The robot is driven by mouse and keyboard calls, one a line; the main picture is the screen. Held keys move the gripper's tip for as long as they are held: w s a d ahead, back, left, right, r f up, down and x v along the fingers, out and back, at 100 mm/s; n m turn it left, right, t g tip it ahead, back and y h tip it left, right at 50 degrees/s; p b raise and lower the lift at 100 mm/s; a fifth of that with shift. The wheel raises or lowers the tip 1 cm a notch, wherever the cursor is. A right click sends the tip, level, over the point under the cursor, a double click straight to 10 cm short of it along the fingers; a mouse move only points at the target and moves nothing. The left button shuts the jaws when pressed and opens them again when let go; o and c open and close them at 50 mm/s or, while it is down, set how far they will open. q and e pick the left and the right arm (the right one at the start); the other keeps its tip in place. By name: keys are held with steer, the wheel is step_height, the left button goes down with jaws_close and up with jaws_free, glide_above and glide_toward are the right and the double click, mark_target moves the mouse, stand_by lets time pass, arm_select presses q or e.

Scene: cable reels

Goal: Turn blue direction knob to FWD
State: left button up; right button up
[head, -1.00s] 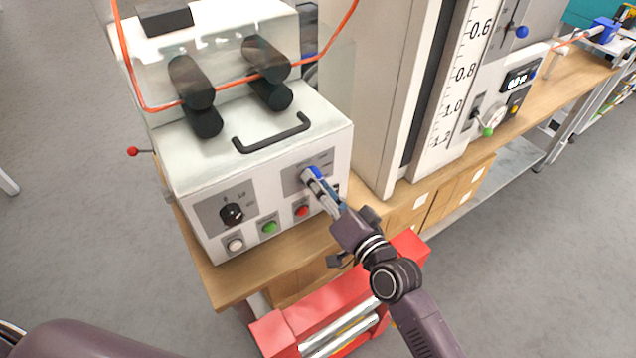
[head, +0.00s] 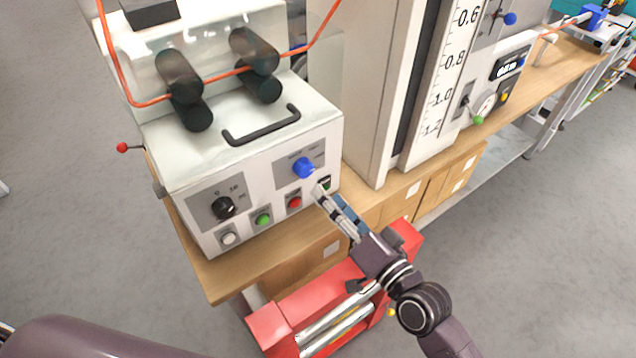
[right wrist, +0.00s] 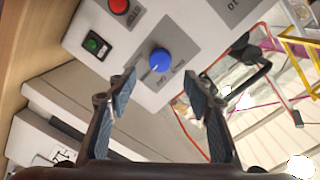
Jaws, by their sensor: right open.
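The blue direction knob (head: 303,168) sits on a grey plate on the front of the white machine (head: 262,160). In the right wrist view the blue knob (right wrist: 160,60) shows a pale pointer mark; the small lettering around it is too small to read. My right gripper (head: 322,194) is just below and in front of the knob, apart from it. In the right wrist view my right gripper's fingers (right wrist: 158,88) are spread and empty, with the knob beyond the gap between them. No left gripper shows in these views.
The panel also has a black dial (head: 223,207), a white button (head: 228,238), a green button (head: 263,218) and a red button (head: 294,201). A red cart-like object (head: 277,316) stands below the wooden bench (head: 215,283). A tall scaled column (head: 437,100) rises to the right.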

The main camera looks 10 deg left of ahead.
steer(key=shift+v, duration=1.75)
steer(key=shift+s+f, duration=0.1)
